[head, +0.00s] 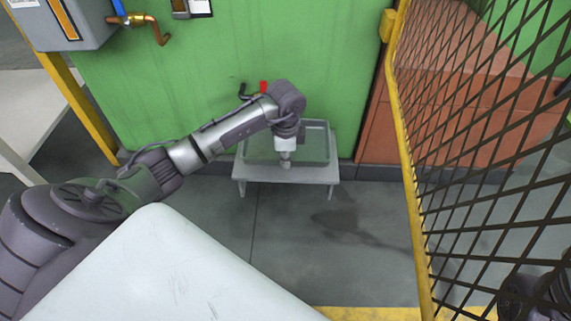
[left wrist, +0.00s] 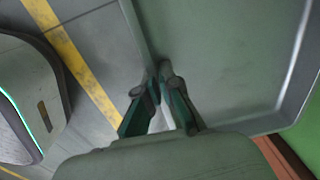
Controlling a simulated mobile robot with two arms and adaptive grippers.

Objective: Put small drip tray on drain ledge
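The small drip tray (head: 318,139) is a shallow grey-green tray with raised walls, level over a low grey ledge (head: 308,174) against the green wall. I cannot tell whether its base touches the ledge or hangs just above it. My left gripper (head: 286,162) points down at the tray's near wall. In the left wrist view the fingertips (left wrist: 159,72) are close together on the tray's rim, and the tray's floor (left wrist: 225,50) fills the upper right. The ledge's top is mostly hidden under the tray. My right gripper is not clearly seen.
A yellow-framed mesh guard (head: 408,150) stands to the right. A red-handled valve (head: 263,87) sits on the green wall behind the tray. A grey box with copper pipe (head: 150,22) is at upper left. The floor (head: 340,250) before the ledge is clear.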

